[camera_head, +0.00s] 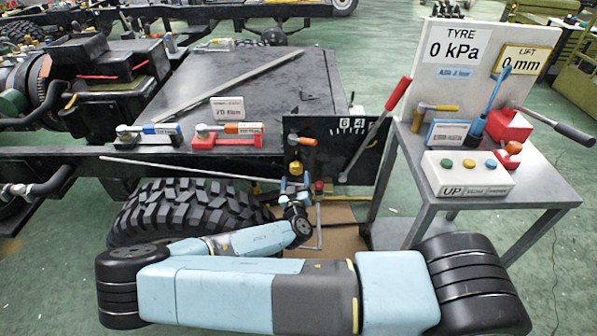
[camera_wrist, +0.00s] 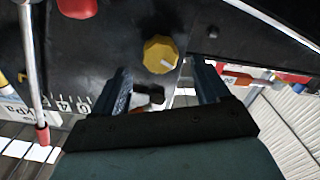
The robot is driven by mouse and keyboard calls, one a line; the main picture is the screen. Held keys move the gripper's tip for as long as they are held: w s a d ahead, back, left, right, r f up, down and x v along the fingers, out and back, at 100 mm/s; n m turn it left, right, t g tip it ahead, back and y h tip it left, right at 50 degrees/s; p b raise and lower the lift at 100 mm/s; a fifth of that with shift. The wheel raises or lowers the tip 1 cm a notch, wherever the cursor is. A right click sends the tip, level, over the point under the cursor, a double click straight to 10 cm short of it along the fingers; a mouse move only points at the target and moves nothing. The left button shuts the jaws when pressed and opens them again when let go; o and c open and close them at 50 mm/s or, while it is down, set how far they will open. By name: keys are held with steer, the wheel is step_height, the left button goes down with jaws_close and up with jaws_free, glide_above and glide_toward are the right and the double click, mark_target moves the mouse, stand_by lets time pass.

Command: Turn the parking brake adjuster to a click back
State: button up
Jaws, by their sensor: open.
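A yellow faceted knob (camera_wrist: 160,52) with a short white mark sits on a dark panel in the wrist view; I take it to be the parking brake adjuster. My gripper (camera_wrist: 162,85) is open, its two blue-grey fingers on either side of the view. The knob lies beyond the fingertips, roughly centred between them, and I see no contact. In the head view my gripper (camera_head: 295,184) is small, below the black panel (camera_head: 326,128) with a white number scale.
A red-tipped rod (camera_wrist: 38,90) runs beside the panel's scale at left in the wrist view. In the head view a long red-handled lever (camera_head: 398,94) leans right of the panel. A tyre (camera_head: 190,208) stands left of my gripper; a grey workbench (camera_head: 480,180) stands right.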

mark_target(296, 171)
steer(key=shift+w+d, duration=0.1)
steer(key=shift+w, duration=2.55)
steer(key=c, duration=1)
